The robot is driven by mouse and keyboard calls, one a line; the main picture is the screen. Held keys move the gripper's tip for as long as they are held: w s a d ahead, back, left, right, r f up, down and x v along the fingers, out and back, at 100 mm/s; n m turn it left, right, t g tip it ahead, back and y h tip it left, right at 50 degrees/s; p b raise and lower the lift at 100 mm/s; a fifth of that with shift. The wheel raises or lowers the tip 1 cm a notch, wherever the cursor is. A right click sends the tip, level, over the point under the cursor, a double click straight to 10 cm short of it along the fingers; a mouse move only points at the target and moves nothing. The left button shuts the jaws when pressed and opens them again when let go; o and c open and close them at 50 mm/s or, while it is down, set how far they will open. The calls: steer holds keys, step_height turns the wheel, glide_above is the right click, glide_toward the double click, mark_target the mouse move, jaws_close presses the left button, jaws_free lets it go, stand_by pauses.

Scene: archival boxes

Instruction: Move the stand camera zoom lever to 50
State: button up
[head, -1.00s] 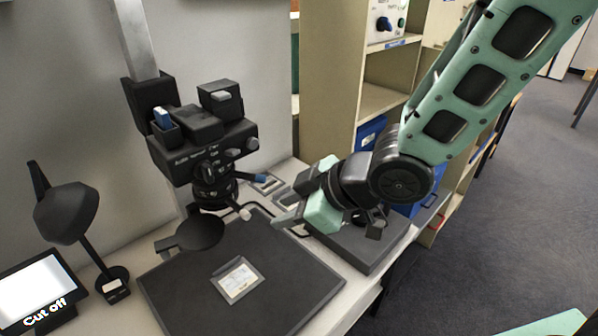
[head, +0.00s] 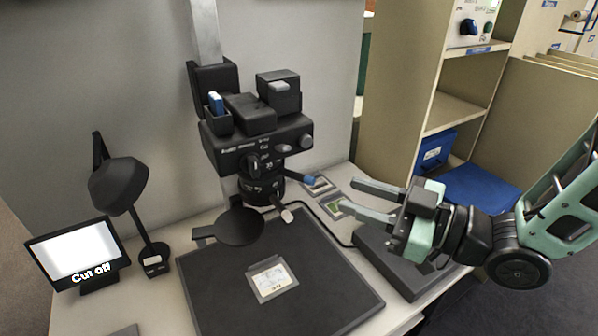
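The black stand camera (head: 255,137) is mounted on a grey column against the wall. Its lens barrel (head: 262,188) points down and has small white scale marks, too small to read. Two levers stick out from the lens: one with a blue tip (head: 309,180) and a lower one with a pale pinkish tip (head: 287,215). I cannot tell from labels which is the zoom lever. My gripper (head: 349,194) is open and empty, right of the lens. Its two grey fingers point left toward the levers, apart from both.
A black base board (head: 335,285) under the lens carries a small framed card (head: 272,279). A black disc (head: 241,226) sits beside the lens. A dark box (head: 385,265) lies below my gripper. A lamp (head: 118,185) and a "Cut off" screen (head: 75,252) stand left. Shelves (head: 470,75) rise behind.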

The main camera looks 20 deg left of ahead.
mark_target(281, 171)
steer(key=a, duration=0.3)
steer(key=w+a+p, duration=0.1)
steer(key=a, duration=0.3)
steer(key=w+a, duration=0.1)
steer(key=a, duration=0.3)
steer(key=shift+a, duration=0.25)
jaws_close()
